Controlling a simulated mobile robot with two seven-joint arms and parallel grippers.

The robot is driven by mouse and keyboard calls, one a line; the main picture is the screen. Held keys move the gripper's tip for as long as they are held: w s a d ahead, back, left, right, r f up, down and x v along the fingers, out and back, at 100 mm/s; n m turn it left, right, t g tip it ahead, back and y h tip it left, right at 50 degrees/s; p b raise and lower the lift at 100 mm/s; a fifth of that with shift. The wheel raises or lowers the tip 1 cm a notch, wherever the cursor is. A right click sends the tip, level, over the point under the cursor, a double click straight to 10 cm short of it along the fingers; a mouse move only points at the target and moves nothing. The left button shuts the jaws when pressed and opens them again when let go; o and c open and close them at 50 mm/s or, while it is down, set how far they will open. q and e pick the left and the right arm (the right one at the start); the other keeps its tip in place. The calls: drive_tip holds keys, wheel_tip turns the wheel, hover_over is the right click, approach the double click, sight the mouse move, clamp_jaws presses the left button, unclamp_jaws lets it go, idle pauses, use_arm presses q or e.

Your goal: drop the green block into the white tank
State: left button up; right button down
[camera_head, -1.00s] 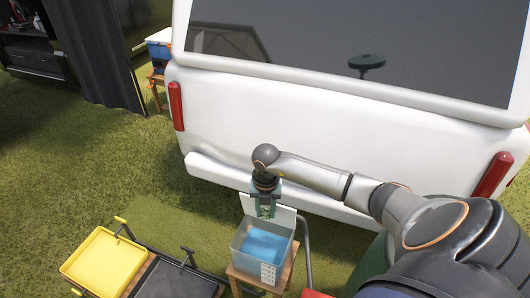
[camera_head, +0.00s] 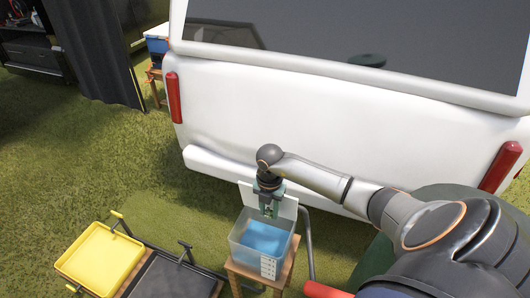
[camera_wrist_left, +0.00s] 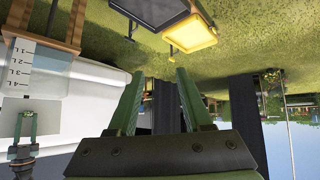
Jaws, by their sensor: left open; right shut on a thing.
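The white tank (camera_head: 270,267) is a translucent box with blue liquid and a raised white panel at its back. It stands on a small wooden stand, and its marked wall also shows at the upper left of the left wrist view (camera_wrist_left: 22,62). My right gripper (camera_head: 269,212) points down over the tank, shut. The green block between its fingers is mostly hidden and hard to tell from the greenish fingers. My left gripper (camera_wrist_left: 157,78) is open and empty in the left wrist view, and is not seen in the head view.
A white vehicle (camera_head: 320,130) stands close behind the tank. A yellow tray (camera_head: 100,258) and a dark tray (camera_head: 175,280) are left of it. A grey bent tube (camera_head: 308,245) rises beside the tank's right. Grass at left is open.

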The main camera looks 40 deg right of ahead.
drive_tip(key=shift+f, duration=0.35)
drive_tip(key=shift+r, duration=0.1)
drive_tip(key=shift+c, duration=2.3)
unclamp_jaws()
use_arm(q)
drive_tip(key=shift+w+d+r, duration=0.15)
drive_tip(key=shift+w+d, duration=0.1)
drive_tip(key=shift+d, duration=0.1)
use_arm(e)
drive_tip(key=shift+r, duration=0.4)
use_arm(q)
drive_tip(key=shift+s+a+r+p, duration=0.1)
drive_tip(key=shift+a+r+p, duration=0.1)
drive_tip(key=shift+a+p, duration=0.15)
use_arm(e)
wheel_tip(320, 180, up, 12)
drive_tip(key=shift+f, duration=0.15)
